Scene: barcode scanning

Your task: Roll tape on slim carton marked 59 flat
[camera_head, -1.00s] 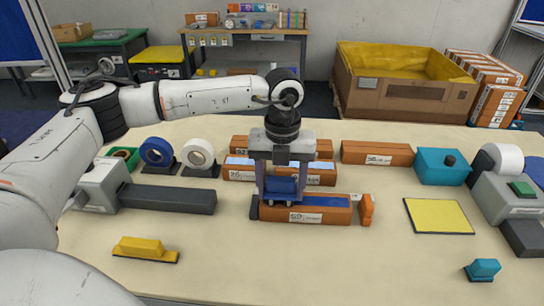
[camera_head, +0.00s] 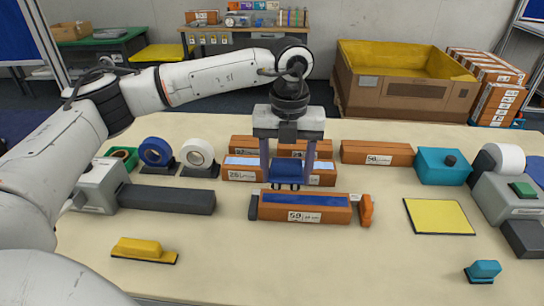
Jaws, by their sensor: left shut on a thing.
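The slim carton marked 59 (camera_head: 325,215) lies on the table in the middle of the head view. A dark blue tape strip (camera_head: 305,199) runs along its top and looks even from end to end. My left gripper (camera_head: 287,176) is shut on a blue roller tool (camera_head: 288,171), held above and just behind the carton's left half. The tool's lower edge looks clear of the carton, though the gap is hard to judge. My right gripper is not in view.
A dark stop (camera_head: 254,204) and an orange clamp (camera_head: 366,211) flank the carton. Other cartons (camera_head: 376,153) lie behind. A yellow pad (camera_head: 438,216), a teal box (camera_head: 441,167) and a yellow block tool (camera_head: 145,250) stand around. The front middle of the table is clear.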

